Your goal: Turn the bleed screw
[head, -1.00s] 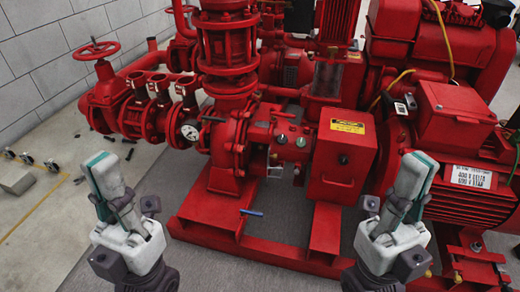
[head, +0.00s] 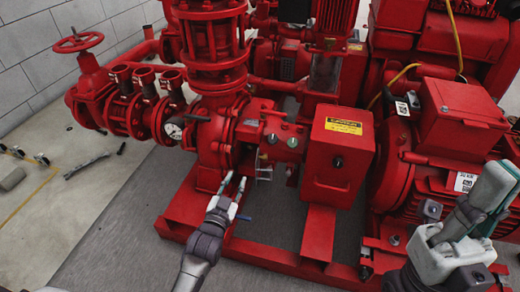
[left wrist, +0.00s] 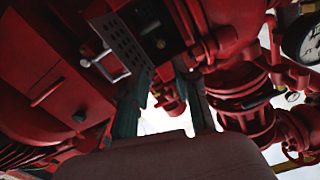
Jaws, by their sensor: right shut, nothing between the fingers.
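My left gripper (head: 234,182) reaches in low, in front of the red pump casing (head: 217,145), with its two fingers apart and nothing between them. In the left wrist view the dark fingers (left wrist: 167,112) stand apart at the bottom middle. A small brass screw-like fitting (left wrist: 160,43) shows beyond and above them, on a dark face. I cannot tell for sure whether it is the bleed screw. In the head view no bleed screw can be made out clearly. My right gripper (head: 495,190) is shut and empty at the right, before the red motor.
A blue-handled lever (head: 244,217) sits just right of my left gripper. A red box with a yellow label (head: 340,150) stands to the right. The red base frame (head: 290,262) runs below.

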